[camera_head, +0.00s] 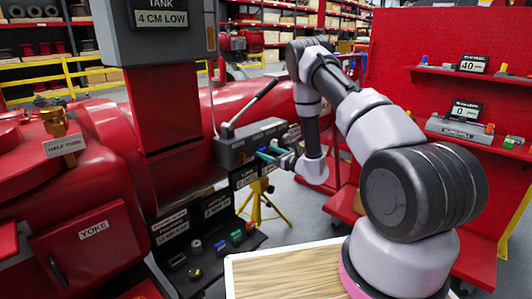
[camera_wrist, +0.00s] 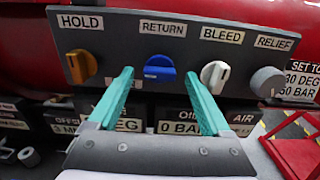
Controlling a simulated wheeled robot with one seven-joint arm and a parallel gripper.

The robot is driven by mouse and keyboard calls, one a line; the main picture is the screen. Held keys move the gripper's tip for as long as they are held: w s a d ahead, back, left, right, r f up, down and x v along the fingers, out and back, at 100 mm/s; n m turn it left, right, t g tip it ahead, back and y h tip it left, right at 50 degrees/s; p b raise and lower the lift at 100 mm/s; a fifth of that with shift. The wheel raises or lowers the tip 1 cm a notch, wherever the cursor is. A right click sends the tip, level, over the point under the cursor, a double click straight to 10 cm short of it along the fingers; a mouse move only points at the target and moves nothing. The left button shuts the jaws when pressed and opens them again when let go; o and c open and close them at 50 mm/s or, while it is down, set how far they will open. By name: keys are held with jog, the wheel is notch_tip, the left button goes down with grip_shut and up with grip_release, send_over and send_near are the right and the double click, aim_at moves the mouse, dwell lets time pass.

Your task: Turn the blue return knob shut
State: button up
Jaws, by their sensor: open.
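The blue return knob (camera_wrist: 159,69) sits under the RETURN label (camera_wrist: 163,29) on the grey control panel (camera_wrist: 120,45). Its grip bar looks roughly level. My gripper (camera_wrist: 158,76) is open, with its teal fingers pointing at the panel, one tip to each side of the blue knob in the picture. I cannot tell how far the tips are from the panel. In the head view my gripper (camera_head: 268,154) is at the front of the panel (camera_head: 240,148), and the blue knob cannot be made out there.
An orange HOLD knob (camera_wrist: 80,66) is left of the blue knob. A white BLEED knob (camera_wrist: 214,76) is close to the right finger, with a grey RELIEF knob (camera_wrist: 267,82) farther right. A long lever (camera_head: 250,103) rises above the panel. Labelled dark plates (camera_wrist: 240,115) are below.

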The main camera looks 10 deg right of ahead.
jog(key=shift+w+a, duration=0.35)
jog(key=shift+w, duration=0.15)
grip_shut()
